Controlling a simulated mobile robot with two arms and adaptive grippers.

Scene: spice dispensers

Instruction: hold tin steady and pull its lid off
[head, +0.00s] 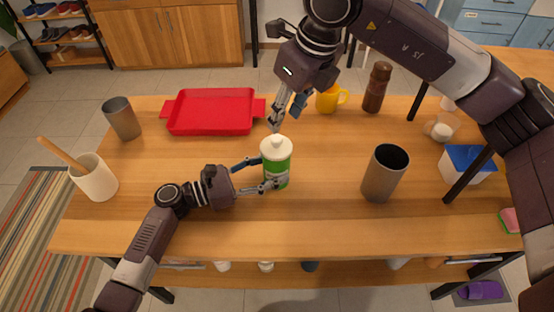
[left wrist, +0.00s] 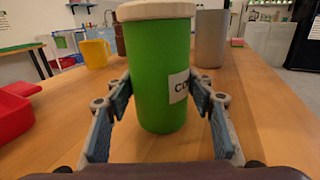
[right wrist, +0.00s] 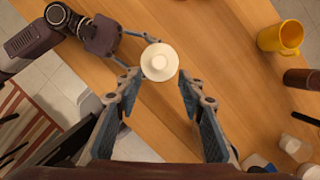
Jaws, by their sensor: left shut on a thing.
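The green tin (head: 276,168) stands upright on the wooden table, and its label shows in the left wrist view (left wrist: 160,85). Its white lid (head: 277,147) with a round knob sits on top. The lid shows from above in the right wrist view (right wrist: 160,62). My left gripper (head: 270,181) is shut on the tin's body from the left, a finger on each side. My right gripper (head: 285,122) points down above and just behind the lid. Its fingers (right wrist: 155,85) are spread, with nothing between the tips, apart from the lid.
A red tray (head: 211,111) lies behind the tin to the left. A grey cup (head: 384,173) stands to the right. A yellow mug (head: 328,100) and a brown bottle (head: 376,87) stand at the back. A white crock (head: 94,178) is at the far left. The front table strip is clear.

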